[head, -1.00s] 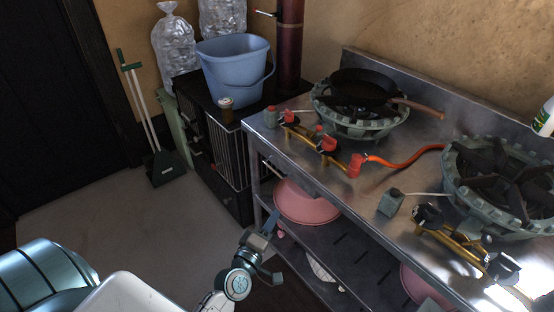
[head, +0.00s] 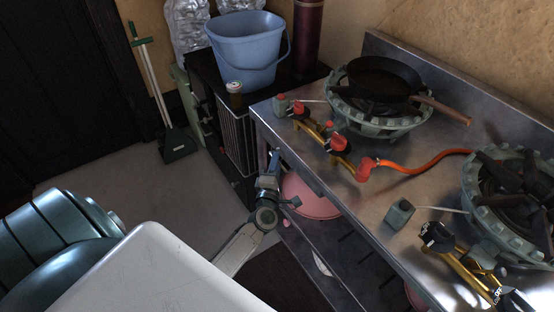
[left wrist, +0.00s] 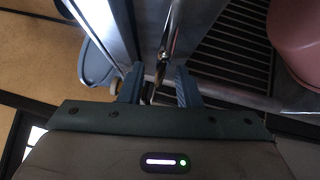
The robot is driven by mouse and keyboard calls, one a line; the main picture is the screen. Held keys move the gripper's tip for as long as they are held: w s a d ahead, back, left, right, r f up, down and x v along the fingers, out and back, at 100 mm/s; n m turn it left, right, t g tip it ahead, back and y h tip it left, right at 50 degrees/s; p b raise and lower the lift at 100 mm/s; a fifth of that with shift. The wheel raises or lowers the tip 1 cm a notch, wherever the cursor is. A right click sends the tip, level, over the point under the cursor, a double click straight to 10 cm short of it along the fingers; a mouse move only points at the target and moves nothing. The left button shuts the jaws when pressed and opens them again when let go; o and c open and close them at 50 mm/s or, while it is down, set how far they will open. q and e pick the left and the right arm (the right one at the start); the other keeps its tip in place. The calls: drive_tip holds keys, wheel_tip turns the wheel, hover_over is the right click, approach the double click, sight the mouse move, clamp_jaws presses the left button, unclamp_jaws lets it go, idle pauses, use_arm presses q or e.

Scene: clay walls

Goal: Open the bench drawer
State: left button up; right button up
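The steel bench (head: 345,205) runs along the right of the head view. Its drawer front is hard to make out under the top's front edge. My left gripper (head: 273,160) is at the bench's front, near its left end. In the left wrist view, the gripper (left wrist: 158,88) has its two fingers apart. A thin metal bar (left wrist: 171,38), which looks like a handle, runs down to the gap between them. I cannot tell whether either finger touches it. A steel panel (left wrist: 105,22) lies beside the bar. My right gripper is not in view.
Two burners stand on the bench, one with a black pan (head: 382,78). An orange hose (head: 425,168) crosses the top. A pink basin (head: 310,197) sits on the lower shelf. A blue bucket (head: 245,55) stands on a black cabinet beyond.

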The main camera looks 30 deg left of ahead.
use_arm(q)
drive_tip(key=shift+w+a, duration=0.25)
drive_tip(key=shift+w, duration=0.4)
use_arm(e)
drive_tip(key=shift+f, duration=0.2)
use_arm(q)
drive_tip(key=shift+r, duration=0.1)
clamp_jaws()
